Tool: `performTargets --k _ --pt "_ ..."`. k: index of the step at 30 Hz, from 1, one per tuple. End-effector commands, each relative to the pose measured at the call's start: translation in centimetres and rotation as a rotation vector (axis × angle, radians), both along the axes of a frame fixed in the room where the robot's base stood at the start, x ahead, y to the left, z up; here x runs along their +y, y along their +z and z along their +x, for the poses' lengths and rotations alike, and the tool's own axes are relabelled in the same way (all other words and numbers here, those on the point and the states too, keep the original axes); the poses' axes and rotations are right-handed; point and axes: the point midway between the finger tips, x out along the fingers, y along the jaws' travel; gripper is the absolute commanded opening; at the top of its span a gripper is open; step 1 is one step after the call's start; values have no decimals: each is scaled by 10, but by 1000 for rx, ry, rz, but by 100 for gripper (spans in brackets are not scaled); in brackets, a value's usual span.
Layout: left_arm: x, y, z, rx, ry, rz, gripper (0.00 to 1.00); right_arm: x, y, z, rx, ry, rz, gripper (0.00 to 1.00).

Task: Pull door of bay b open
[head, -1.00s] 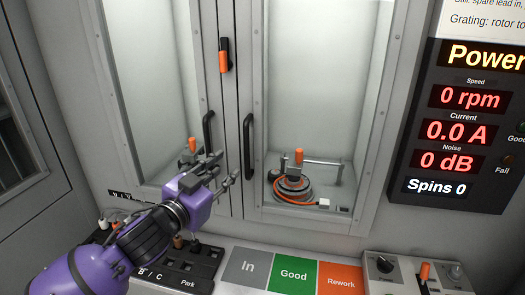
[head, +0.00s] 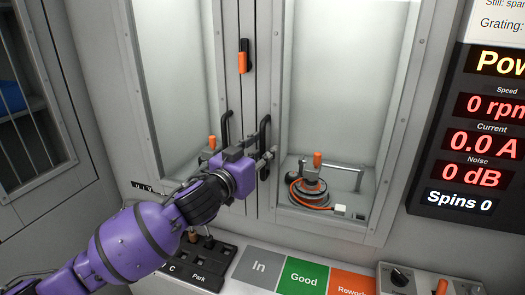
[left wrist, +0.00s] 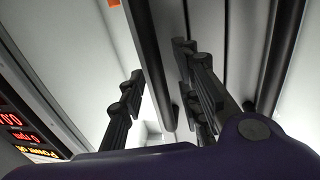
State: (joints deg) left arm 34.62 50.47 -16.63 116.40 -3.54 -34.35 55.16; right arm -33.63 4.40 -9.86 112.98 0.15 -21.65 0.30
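Two tall glazed doors stand side by side, both closed; I see no bay letter on them. The left door has a black bar handle (head: 227,122), the right door another black bar handle (head: 265,132). My left gripper (head: 267,160) is at the lower part of the right door's handle. In the left wrist view its fingers (left wrist: 160,95) are open, with that handle (left wrist: 152,60) between them; a gap shows on at least one side. The other handle (left wrist: 280,55) is outside the fingers. My right gripper is not in view.
An orange and black latch (head: 243,56) sits above the handles. Behind the right door is a motor (head: 310,187) with an orange cable. Below are a black tray (head: 205,262) and the In, Good and Rework pads (head: 303,272). A power display (head: 490,130) is at right.

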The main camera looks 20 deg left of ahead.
Motion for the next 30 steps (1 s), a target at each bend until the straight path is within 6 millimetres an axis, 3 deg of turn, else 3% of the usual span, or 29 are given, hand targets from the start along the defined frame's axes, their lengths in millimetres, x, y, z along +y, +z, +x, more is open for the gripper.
performTargets --k 8,16,30 --pt "-1 -1 3 1 -1 0 31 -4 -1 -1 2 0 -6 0" --pt "-1 -1 3 1 -1 0 0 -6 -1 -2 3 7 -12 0" --pt "-7 -1 3 1 -1 -3 0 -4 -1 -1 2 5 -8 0"
